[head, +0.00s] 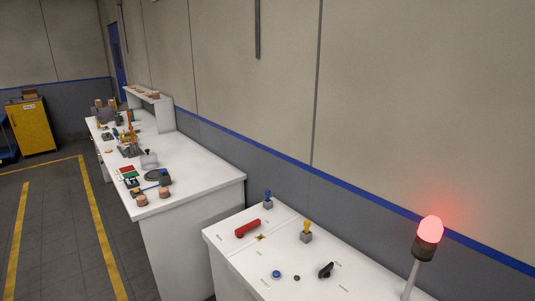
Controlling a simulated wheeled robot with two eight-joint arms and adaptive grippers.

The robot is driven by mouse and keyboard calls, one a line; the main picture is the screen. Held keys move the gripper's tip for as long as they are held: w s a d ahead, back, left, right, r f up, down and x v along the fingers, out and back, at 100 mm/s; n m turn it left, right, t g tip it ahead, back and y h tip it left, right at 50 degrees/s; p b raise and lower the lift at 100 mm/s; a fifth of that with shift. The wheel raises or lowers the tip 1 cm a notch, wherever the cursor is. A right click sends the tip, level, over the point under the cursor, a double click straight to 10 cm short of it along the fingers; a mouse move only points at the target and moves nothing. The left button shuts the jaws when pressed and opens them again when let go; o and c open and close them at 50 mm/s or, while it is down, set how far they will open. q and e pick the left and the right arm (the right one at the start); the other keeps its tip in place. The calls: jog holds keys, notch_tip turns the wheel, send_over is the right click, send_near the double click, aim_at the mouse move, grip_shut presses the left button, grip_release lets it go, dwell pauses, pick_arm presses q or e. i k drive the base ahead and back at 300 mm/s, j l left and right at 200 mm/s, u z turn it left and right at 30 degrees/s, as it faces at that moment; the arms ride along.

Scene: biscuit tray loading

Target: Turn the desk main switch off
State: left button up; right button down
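A white control desk (222,239) stands at the lower right with several controls on top. A red handle (248,228) lies near its left side. A black rotary knob (326,270) sits near the front middle. I cannot tell from labels which control is the main switch. A blue-tipped toggle (268,200) and a yellow-tipped toggle (306,232) stand upright on grey bases. A blue button (276,273) and a small black button (297,278) lie near the knob. A signal lamp (430,230) on a pole glows red. Neither of my grippers is in view.
A long white workbench (205,178) with small parts and a raised shelf (148,92) stands beyond the desk. A yellow cabinet (32,127) is at the far left. A wall runs behind both tables. The floor at left, with yellow lines, is clear.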

aim_at(240, 232)
jog(key=i+j+z, duration=0.45)
jog(key=z, duration=0.2)
jog(key=i+j+z, duration=0.15)
jog(key=j+z, duration=0.2)
jog(key=j, duration=0.15)
